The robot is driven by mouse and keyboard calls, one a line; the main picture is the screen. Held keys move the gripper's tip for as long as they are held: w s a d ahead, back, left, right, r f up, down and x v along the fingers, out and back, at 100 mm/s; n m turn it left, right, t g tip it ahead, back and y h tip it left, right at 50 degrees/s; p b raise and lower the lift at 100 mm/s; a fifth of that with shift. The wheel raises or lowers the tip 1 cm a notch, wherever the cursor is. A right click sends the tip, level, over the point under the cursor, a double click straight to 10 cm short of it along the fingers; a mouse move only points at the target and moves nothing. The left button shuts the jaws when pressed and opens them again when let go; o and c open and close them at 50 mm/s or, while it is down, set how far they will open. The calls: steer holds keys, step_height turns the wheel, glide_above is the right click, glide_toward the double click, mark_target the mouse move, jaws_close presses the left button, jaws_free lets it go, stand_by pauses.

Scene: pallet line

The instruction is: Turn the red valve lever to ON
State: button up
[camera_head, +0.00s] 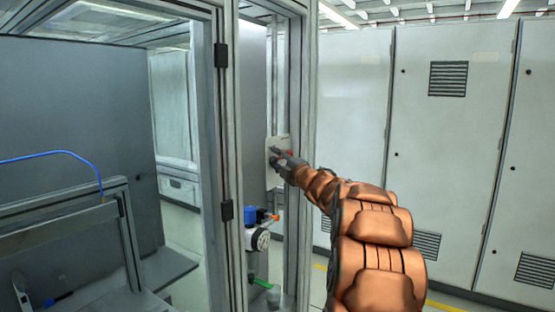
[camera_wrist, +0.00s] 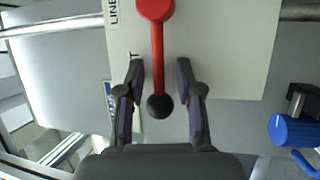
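The red valve lever (camera_wrist: 157,55) hangs from a round red hub at the top of the wrist view and ends in a black ball knob (camera_wrist: 160,106). It is mounted on a pale plate (camera_wrist: 230,60) with partly hidden printed labels. My gripper (camera_wrist: 160,68) is open, with one finger on each side of the lever and a visible gap to each. In the head view my gripper (camera_head: 279,157) is at the pale plate (camera_head: 271,178) on the frame post. Only a small bit of red (camera_head: 290,153) shows there; the gripper hides most of the lever.
A blue knob (camera_wrist: 292,130) sits right of the plate in the wrist view. In the head view a blue-topped unit (camera_head: 250,214) with a white round face is below the plate. Metal frame posts (camera_head: 301,100) stand close beside my arm. Grey cabinets (camera_head: 450,140) line the right.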

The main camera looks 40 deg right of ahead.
jaws_close()
stand_by(0.6)
